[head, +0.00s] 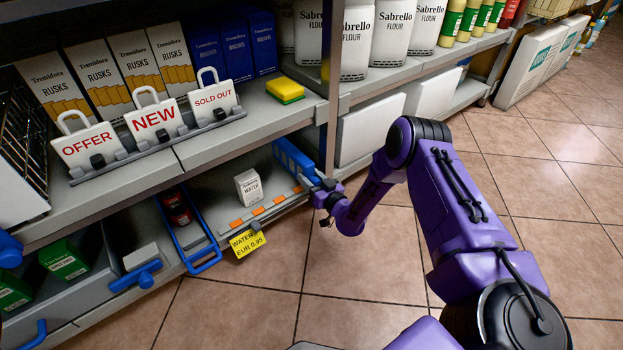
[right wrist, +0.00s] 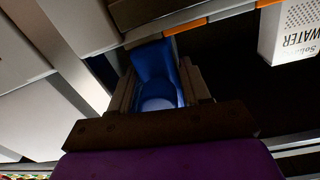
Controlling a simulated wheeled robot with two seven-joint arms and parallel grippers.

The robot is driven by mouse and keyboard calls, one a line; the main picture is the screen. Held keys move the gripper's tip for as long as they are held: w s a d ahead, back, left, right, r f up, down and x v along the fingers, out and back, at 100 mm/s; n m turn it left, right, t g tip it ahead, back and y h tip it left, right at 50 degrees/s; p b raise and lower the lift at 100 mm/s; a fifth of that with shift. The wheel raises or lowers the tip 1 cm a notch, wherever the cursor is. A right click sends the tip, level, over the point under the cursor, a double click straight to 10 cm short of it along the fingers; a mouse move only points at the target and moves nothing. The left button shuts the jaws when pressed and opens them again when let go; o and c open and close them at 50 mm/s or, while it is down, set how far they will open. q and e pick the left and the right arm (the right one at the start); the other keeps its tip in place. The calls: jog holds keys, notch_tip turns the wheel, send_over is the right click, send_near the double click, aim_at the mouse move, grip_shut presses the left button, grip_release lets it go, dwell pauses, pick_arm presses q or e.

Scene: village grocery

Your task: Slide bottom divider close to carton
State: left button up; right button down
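The small white water carton (head: 248,187) stands upright on the bottom shelf, and it also shows at the top right of the right wrist view (right wrist: 291,32). A blue divider (head: 293,160) runs back into the bottom shelf to the right of the carton, with a clear gap between them. My right gripper (head: 325,190) is at the front end of this divider. In the right wrist view the blue divider end (right wrist: 158,80) fills the space between my two fingers, which look shut on it. My left gripper is not in view.
Another blue divider (head: 205,240) stands left of the carton, beside dark red cans (head: 178,208). A yellow price tag (head: 247,243) hangs at the shelf front. A metal post (head: 333,90) rises near my right gripper. The upper shelf (head: 215,140) overhangs the bottom one.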

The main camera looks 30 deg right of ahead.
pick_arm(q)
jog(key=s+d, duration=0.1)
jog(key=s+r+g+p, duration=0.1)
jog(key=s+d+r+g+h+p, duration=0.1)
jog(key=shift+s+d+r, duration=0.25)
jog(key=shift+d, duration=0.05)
pick_arm(e)
jog(key=a, duration=0.7)
jog(key=s+a, duration=0.1)
jog(key=a, duration=0.3)
jog(key=shift+a, duration=0.25)
jog(key=c, duration=0.8)
grip_release()
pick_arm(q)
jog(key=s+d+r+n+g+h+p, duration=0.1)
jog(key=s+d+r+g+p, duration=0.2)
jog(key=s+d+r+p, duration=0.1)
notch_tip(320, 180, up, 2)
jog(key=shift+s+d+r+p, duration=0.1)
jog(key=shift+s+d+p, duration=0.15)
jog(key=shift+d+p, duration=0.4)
pick_arm(e)
jog(key=s, duration=1)
jog(key=shift+s+d, duration=0.25)
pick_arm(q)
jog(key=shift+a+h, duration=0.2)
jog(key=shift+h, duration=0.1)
